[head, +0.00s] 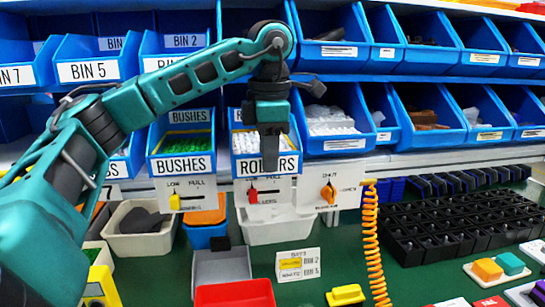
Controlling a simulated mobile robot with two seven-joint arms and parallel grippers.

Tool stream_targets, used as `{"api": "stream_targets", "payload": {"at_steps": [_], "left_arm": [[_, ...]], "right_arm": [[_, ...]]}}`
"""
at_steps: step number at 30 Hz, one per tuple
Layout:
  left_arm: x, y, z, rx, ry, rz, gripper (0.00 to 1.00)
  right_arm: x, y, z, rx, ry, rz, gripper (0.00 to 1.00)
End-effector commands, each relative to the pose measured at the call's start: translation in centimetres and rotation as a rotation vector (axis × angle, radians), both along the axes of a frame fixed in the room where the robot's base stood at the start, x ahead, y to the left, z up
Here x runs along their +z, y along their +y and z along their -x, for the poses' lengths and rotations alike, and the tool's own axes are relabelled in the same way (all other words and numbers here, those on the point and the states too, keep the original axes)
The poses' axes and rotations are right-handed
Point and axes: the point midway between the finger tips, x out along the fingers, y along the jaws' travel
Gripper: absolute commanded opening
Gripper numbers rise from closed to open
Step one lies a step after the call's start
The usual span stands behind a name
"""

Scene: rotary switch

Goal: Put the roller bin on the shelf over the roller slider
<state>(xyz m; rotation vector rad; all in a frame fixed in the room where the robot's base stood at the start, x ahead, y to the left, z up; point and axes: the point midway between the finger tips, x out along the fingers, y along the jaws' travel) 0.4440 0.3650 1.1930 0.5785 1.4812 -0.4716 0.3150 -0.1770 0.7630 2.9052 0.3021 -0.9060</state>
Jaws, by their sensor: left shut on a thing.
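The roller bin (245,141) is a blue open bin with a white ROLLERS label. It is in the lower shelf row, between the BUSHES bin (182,142) and a bin of white parts (332,122). It appears above the roller slider (253,195), a white plate with a red knob. My left gripper (270,150) comes down from above and is shut on the bin's front wall. One dark finger covers the middle of the label. The gripper hides much of the bin's inside, and I cannot tell whether the bin rests fully on the shelf. My right gripper is out of view.
Blue bins fill both shelf rows on either side. Below are a yellow-knob bushes slider (175,200), an orange rotary switch (328,192) and a coiled orange cable (371,245). A white container (275,232), grey tray (221,268) and black rack (440,225) stand on the green table.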

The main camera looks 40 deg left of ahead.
Motion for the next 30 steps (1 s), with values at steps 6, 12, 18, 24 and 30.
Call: {"api": "stream_targets", "payload": {"at_steps": [6,12,18,24,30], "left_arm": [[0.3,2.0,-1.6,0.003,-0.003,0.000,0.00],[0.2,3.4,-2.8,0.001,-0.003,0.001,0.00],[-0.3,3.9,-3.2,-0.002,-0.001,0.000,0.00],[-0.4,3.9,-3.2,-0.002,-0.003,0.000,0.00],[-0.4,3.9,-3.2,-0.001,-0.002,0.000,0.21]], "right_arm": [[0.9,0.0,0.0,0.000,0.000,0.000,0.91],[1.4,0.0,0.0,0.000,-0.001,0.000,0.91],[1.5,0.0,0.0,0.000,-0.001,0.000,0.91],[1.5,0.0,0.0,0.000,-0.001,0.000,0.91],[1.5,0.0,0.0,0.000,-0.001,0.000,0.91]]}}
